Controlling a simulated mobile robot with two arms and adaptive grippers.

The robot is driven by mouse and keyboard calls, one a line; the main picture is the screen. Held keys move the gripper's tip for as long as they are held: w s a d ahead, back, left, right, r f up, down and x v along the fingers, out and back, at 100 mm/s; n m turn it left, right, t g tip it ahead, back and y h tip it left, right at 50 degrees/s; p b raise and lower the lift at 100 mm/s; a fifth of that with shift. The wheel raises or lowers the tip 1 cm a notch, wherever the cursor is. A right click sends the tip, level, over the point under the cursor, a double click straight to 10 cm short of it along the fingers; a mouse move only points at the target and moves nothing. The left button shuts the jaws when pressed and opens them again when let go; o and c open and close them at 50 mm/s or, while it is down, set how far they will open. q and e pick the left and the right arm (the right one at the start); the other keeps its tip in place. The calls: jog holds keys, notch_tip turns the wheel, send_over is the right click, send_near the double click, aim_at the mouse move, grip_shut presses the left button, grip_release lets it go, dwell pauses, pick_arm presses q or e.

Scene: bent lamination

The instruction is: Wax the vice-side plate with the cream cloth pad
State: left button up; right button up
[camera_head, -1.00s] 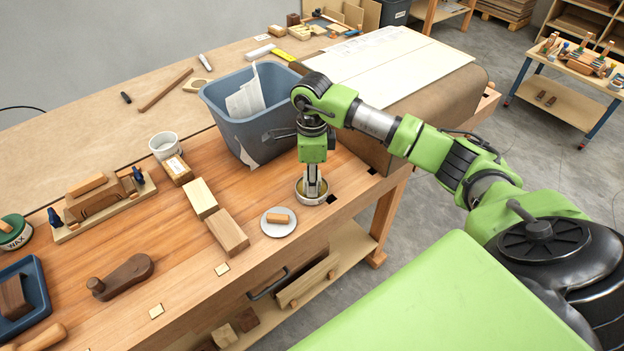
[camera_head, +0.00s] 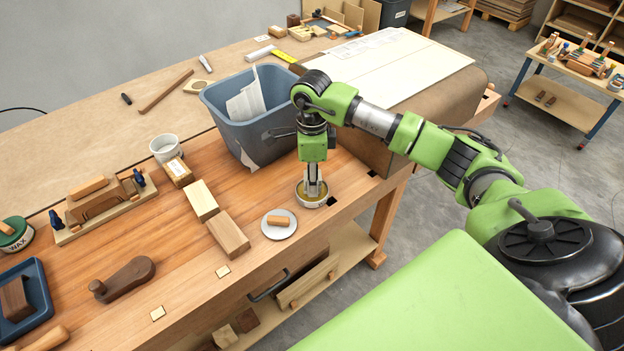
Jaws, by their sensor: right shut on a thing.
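My right gripper (camera_head: 314,188) points straight down into a shallow round dish (camera_head: 301,201) with a pale rim and yellowish inside, near the bench's right front edge. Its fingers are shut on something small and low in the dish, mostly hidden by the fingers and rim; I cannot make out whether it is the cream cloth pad. A white round plate (camera_head: 271,233) with a small orange-brown block (camera_head: 278,220) on it lies just left of the dish. A vice-like handle (camera_head: 268,288) shows at the bench front below. I cannot tell which surface is the vice-side plate. My left gripper is out of view.
A blue-grey bin (camera_head: 245,127) stands close behind my right gripper. Two wooden blocks, one pale (camera_head: 202,200) and one brown (camera_head: 228,235), lie left of the white plate. A green wax tin (camera_head: 15,234) and blue tray (camera_head: 40,290) are at far left.

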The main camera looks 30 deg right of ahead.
jog(key=shift+r+p, duration=1.35)
jog(key=shift+r, duration=1.45)
